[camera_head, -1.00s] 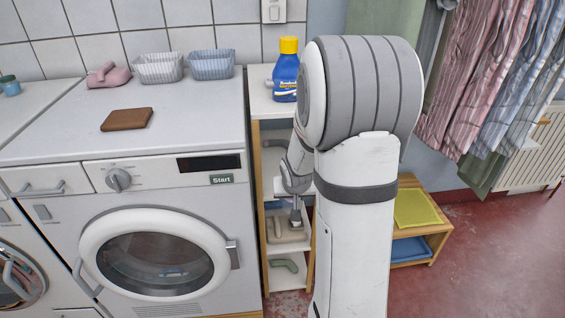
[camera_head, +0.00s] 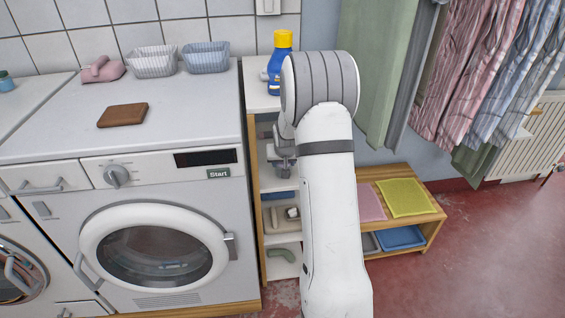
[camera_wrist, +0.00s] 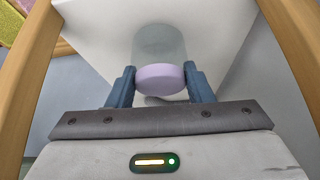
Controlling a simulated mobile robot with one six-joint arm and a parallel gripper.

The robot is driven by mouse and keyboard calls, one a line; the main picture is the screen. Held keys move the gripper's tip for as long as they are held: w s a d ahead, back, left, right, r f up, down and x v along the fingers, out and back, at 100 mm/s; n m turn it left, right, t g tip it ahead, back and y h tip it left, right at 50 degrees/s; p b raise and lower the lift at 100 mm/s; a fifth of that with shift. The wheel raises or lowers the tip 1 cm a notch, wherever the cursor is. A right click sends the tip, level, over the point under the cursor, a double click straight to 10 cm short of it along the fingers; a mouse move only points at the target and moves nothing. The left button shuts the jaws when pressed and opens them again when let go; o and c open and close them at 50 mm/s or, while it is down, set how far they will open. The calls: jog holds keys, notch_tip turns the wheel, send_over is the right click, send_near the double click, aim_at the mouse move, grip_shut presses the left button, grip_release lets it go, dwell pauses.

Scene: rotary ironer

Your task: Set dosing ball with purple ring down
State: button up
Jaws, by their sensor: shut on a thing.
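The dosing ball (camera_wrist: 160,42) shows in the wrist view as a translucent, pale cylinder with a purple ring (camera_wrist: 160,78) at its near end. My gripper (camera_wrist: 161,82) is shut on it, with one dark blue finger on each side of the ring. In the head view my gripper (camera_head: 284,160) is at the narrow shelf unit (camera_head: 253,215), in front of an upper compartment. The ball cannot be made out there. In the wrist view a white shelf board (camera_wrist: 95,25) lies behind the ball; I cannot tell whether they touch.
Wooden posts (camera_wrist: 33,75) flank my gripper closely. A blue bottle with a yellow cap (camera_head: 281,65) stands on the unit's top. The washing machine (camera_head: 160,190) stands left, a low bench (camera_head: 433,219) right.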

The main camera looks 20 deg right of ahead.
jog(key=shift+f, duration=0.1)
jog(key=o, duration=1)
jog(key=shift+s+r, duration=0.1)
jog(key=shift+r, duration=0.3)
jog(key=p+v, duration=0.1)
jog(key=v, duration=1)
jog(key=s+a+r+n+g, duration=0.1)
jog(key=s+a, duration=0.4)
jog(key=s, duration=0.5)
jog(key=s+a+r+n+g+y, duration=0.1)
jog(key=s+a+r, duration=0.1)
jog(key=s+a, duration=0.4)
jog(key=s+a+r+n+g+y, duration=0.1)
jog(key=s+a, duration=0.5)
jog(key=s, duration=0.7)
jog(key=shift+s+r+n+g, duration=0.4)
jog(key=shift+r+n, duration=0.1)
jog(key=shift+r, duration=0.35)
